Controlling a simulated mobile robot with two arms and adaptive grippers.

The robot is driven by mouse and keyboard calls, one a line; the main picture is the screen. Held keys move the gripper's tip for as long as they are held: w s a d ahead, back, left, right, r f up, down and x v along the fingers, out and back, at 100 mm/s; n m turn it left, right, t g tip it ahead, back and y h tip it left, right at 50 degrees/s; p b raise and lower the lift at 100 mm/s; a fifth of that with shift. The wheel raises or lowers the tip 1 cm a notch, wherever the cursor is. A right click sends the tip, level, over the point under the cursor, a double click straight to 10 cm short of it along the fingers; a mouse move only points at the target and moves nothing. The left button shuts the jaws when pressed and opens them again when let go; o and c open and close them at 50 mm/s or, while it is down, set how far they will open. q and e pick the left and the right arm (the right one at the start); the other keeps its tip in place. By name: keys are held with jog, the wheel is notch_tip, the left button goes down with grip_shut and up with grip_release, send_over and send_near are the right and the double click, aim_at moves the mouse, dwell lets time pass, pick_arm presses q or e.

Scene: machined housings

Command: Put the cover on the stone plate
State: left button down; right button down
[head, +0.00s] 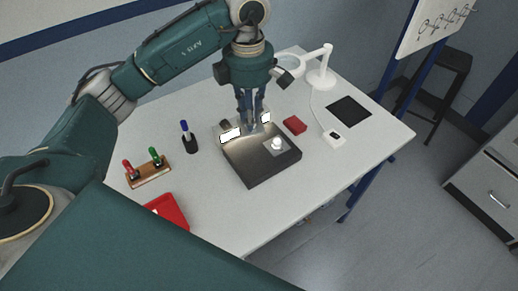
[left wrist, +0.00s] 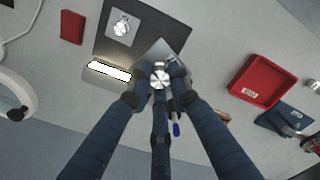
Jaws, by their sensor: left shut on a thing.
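The stone plate (head: 258,170) is a dark square slab on the table; it also shows in the left wrist view (left wrist: 148,18). A light square piece with a round knob (head: 277,145) lies on it, seen also in the left wrist view (left wrist: 122,24). My left gripper (head: 250,127) points down at the slab's back edge. In the left wrist view its fingers (left wrist: 160,78) are shut on the round metal knob of a grey plate, which looks like the cover (left wrist: 168,52). Whether this cover touches the slab I cannot tell. My right gripper is out of view.
Bright white rectangles (head: 231,135) show beside the gripper. A red block (head: 295,125) and white magnifier lamp (head: 322,75) stand to the right. The table's front right is clear.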

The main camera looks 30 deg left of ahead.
pick_arm(q)
jog(key=p, duration=0.3)
send_over(252, 160)
notch_tip(252, 160, down, 10)
jog(key=shift+r, duration=0.25)
jog(key=shift+f, duration=0.7)
notch_tip(252, 160, down, 2)
jog(key=shift+f+p, duration=0.25)
jog(key=shift+p, duration=0.2)
jog(key=shift+f, duration=0.6)
jog(key=shift+f, duration=0.25)
jog(key=c, duration=1.6)
grip_release()
jog(key=shift+r, duration=0.1)
